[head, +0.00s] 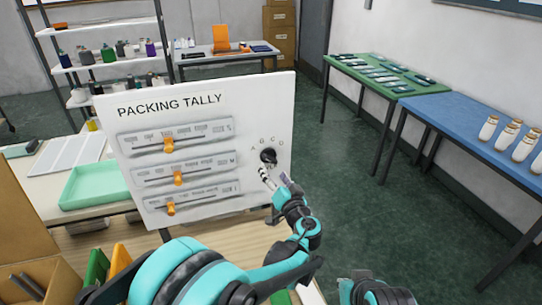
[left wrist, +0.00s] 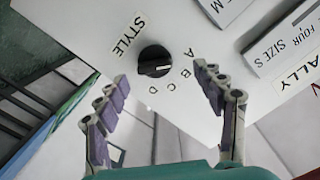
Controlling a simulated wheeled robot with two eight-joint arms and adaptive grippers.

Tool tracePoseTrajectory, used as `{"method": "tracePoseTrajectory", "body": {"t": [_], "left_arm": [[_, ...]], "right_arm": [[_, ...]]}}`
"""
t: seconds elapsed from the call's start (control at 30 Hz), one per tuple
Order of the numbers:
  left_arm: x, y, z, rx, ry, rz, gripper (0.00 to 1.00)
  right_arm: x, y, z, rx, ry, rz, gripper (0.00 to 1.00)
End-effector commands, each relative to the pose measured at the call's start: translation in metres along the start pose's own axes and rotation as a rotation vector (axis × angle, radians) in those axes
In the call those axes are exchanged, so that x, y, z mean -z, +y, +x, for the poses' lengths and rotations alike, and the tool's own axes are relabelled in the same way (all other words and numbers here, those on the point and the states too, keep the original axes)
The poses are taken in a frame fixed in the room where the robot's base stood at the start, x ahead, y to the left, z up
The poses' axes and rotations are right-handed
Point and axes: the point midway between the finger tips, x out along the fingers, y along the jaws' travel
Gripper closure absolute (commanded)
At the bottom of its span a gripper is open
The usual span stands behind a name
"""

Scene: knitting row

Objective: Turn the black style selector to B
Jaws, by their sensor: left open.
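The black style selector (head: 268,156) is a round knob on the right side of the white PACKING TALLY panel (head: 215,92), with letters arced around it. In the left wrist view the selector (left wrist: 151,58) sits beside the word STYLE and the letters A to D. A pale mark on the knob faces the letter side; I cannot tell exactly which letter it meets. My left gripper (head: 273,179) is open just in front of the knob. Its two fingers (left wrist: 160,73) spread to either side, with the knob between and slightly beyond the tips, untouched.
Three sliders with orange handles (head: 168,144) are on the panel's left. A green tray (head: 95,186) lies on the table at left. A green table (head: 388,74) and a blue table (head: 470,105) with bottles stand at right. The floor between is clear.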

Motion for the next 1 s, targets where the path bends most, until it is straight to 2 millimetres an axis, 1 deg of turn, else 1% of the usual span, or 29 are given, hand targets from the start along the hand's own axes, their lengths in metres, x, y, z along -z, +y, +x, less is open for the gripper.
{"method": "tracePoseTrajectory", "body": {"t": [0.03,0.17,0.27,0.4,0.6,0.73,0.97,1.0], "left_arm": [[0.005,0.007,-0.001,0.003,0.020,0.001,0.31],[0.009,0.013,0.005,0.010,0.041,0.001,0.31],[0.008,0.013,0.019,0.010,0.041,0.001,0.31],[0.009,0.013,0.044,0.010,0.040,0.002,0.31],[0.011,0.012,0.069,0.010,0.040,0.002,0.31],[0.012,0.012,0.076,0.008,0.040,0.002,0.31],[0.012,0.011,0.076,0.008,0.040,0.002,0.31],[0.012,0.011,0.076,0.008,0.040,0.002,0.39]], "right_arm": [[0.001,0.000,-0.001,0.000,0.000,0.000,1.00],[0.000,0.000,0.000,0.000,0.000,0.000,1.00],[-0.003,0.000,0.004,0.000,0.000,0.000,1.00],[-0.006,0.000,0.009,0.000,0.000,0.000,1.00],[-0.009,0.000,0.013,0.000,0.000,0.000,1.00],[-0.010,0.000,0.014,0.000,0.000,0.000,1.00],[-0.009,0.000,0.013,0.000,0.000,0.000,1.00],[-0.009,0.000,0.013,0.000,0.000,0.000,1.00]]}}
